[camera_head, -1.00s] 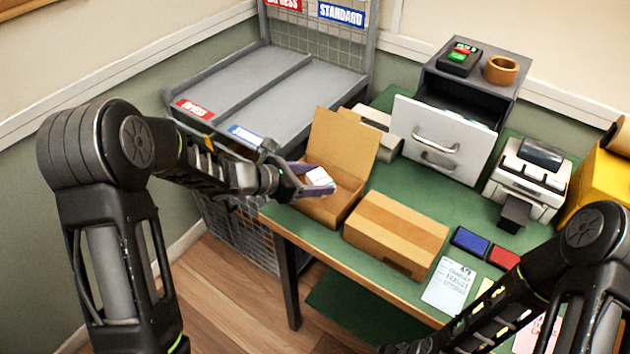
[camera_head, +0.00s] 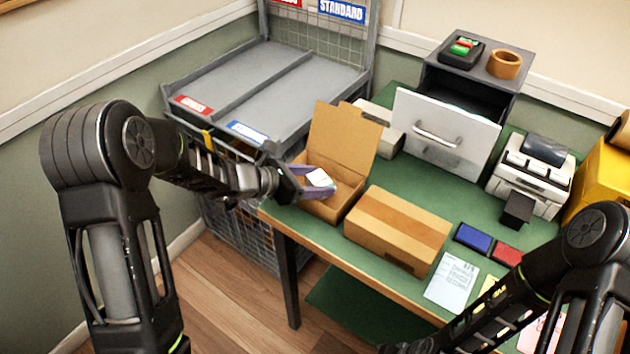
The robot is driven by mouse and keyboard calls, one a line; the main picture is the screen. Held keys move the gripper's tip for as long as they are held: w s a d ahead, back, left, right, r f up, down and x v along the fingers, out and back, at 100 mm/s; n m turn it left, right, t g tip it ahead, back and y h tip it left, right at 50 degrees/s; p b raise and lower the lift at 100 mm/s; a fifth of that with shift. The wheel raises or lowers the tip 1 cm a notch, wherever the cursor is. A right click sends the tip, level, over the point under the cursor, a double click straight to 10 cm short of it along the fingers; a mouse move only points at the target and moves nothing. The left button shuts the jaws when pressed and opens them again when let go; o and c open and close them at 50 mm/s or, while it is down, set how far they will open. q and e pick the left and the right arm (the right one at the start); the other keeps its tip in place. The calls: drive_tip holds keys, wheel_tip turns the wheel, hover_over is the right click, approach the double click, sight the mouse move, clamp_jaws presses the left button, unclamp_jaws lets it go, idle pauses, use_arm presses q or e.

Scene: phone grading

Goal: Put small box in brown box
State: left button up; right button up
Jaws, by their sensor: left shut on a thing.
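The small box (camera_head: 319,178) is white on top, and my left gripper (camera_head: 312,186) is shut on it. The gripper and small box are over the open brown box (camera_head: 350,191), inside the outline of its mouth. The brown box stands on the green table with its lid flap raised at the back. The gripper's fingers hide part of the small box and the near left part of the brown box. Whether the small box touches the bottom cannot be told. My right arm comes in at the lower right; its fingertips are not visible.
A closed, taped carton (camera_head: 398,228) stands right of the brown box. Blue (camera_head: 473,238) and red (camera_head: 507,254) pads and a paper sheet (camera_head: 452,282) lie on the table. A drawer unit (camera_head: 447,131) stands behind with its drawer out. A grey sorting rack (camera_head: 270,85) is at the back left.

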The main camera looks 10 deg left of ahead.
use_arm(q)
drive_tip(key=o, duration=1.4)
drive_tip(key=shift+r+p, duration=0.55)
drive_tip(key=shift+p, duration=0.2)
drive_tip(key=shift+r+p, duration=0.35)
drive_tip(key=shift+p, duration=0.2)
drive_tip(key=v, duration=0.4)
drive_tip(key=b+v, duration=0.1)
drive_tip(key=v, duration=0.6)
drive_tip(key=shift+s+a+f+b, duration=0.1)
drive_tip(key=shift+s+a+b, duration=0.2)
drive_tip(key=shift+s+b, duration=0.05)
